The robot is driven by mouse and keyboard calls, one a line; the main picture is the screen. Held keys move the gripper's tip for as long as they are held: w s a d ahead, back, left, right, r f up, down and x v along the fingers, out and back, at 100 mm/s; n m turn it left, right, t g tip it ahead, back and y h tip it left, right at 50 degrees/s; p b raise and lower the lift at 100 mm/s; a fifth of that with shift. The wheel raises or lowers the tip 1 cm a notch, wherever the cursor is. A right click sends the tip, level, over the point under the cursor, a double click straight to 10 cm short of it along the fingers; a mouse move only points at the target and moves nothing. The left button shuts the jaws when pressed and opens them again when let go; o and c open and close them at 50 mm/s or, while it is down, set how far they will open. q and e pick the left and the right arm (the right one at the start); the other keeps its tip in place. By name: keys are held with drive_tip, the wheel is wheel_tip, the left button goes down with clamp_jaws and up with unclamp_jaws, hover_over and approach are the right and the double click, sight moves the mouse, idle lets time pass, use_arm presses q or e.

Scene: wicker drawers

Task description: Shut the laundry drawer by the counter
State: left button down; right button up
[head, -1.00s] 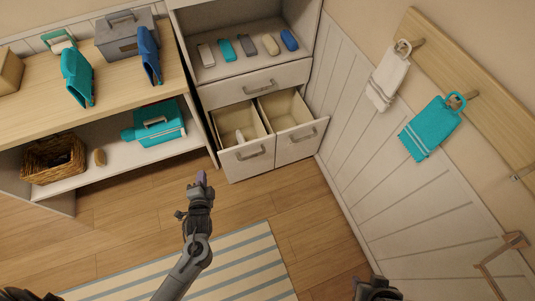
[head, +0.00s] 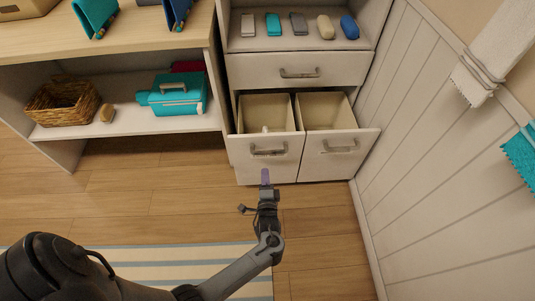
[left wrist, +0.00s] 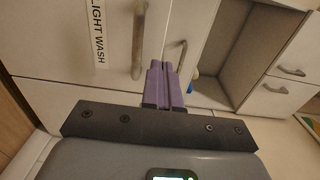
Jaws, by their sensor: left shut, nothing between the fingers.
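Two deep drawers stand pulled out side by side at the bottom of a white cabinet. The left drawer (head: 247,146), the one by the counter, is open with a small pale thing inside. The right drawer (head: 340,146) is also open and looks empty. My left gripper (head: 266,178) is shut and empty, its purple fingertips just in front of the left drawer's lower front edge; contact cannot be told. In the left wrist view its fingers (left wrist: 165,85) point at white fronts with bar handles and a "LIGHT WASH" label (left wrist: 99,32). My right gripper is out of view.
A shut shallow drawer (head: 300,70) sits above, under a shelf with several small items. The wooden counter (head: 130,45) stands left, with a wicker basket (head: 62,103) and teal case (head: 176,93) below. A panelled wall (head: 420,150) borders the right.

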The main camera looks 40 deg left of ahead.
use_arm(q)
drive_tip(key=b, duration=0.8)
approach(264, 138)
drive_tip(key=x, duration=0.5)
drive_tip(key=shift+w+a+f, duration=0.2)
drive_tip(key=shift+w+f, duration=0.1)
drive_tip(key=shift+w+a+r+b, duration=0.15)
drive_tip(key=shift+w+a+b, duration=0.2)
drive_tip(key=shift+a, duration=0.1)
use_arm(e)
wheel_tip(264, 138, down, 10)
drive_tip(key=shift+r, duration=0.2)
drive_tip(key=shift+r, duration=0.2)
